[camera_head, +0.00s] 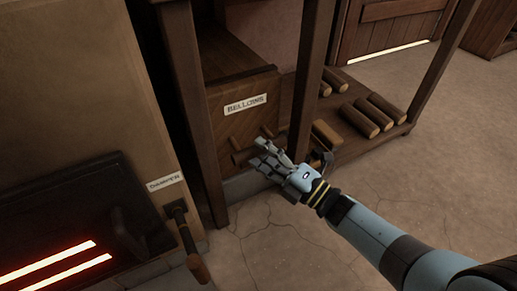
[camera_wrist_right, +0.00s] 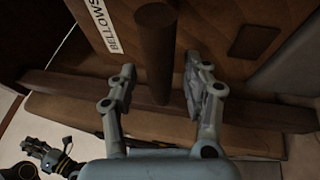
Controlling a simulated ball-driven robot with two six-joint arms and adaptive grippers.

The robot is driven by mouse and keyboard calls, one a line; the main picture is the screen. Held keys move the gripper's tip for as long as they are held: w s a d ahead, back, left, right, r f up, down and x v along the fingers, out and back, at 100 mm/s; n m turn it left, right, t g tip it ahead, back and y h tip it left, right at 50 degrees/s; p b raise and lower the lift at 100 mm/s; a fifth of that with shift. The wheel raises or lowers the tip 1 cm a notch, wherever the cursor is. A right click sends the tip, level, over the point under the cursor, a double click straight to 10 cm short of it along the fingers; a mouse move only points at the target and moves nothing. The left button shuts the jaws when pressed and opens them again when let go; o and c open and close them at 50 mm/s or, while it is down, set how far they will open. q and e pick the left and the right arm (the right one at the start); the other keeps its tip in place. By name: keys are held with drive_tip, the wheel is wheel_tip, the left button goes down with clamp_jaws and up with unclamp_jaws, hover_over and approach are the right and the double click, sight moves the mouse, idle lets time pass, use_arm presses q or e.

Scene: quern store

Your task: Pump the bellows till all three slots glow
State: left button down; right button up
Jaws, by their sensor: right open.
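The bellows (camera_head: 232,122) is a brown wooden box with a white label, inside a dark wooden frame. My right gripper (camera_head: 262,155) is in front of it. In the right wrist view my right gripper (camera_wrist_right: 160,92) is open, one finger on each side of a round dark wooden handle (camera_wrist_right: 155,45); I cannot tell whether they touch it. Two slots (camera_head: 48,262) glow orange-red in the dark stove front (camera_head: 85,215) at lower left; no third glowing slot shows. A grey jointed hand (camera_wrist_right: 45,155), apparently my left gripper, shows small at the wrist view's lower left.
A damper lever (camera_head: 186,235) with a wooden grip sticks out beside the stove, under a white label (camera_head: 165,181). Several logs (camera_head: 360,118) lie on a low shelf right of the bellows. A frame post (camera_head: 312,80) stands close to my right gripper. Cracked floor (camera_head: 300,250) is clear in front.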

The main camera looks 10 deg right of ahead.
drive_tip(key=v, duration=1)
drive_tip(key=shift+s+d+f, duration=0.15)
drive_tip(key=shift+s+d, duration=0.05)
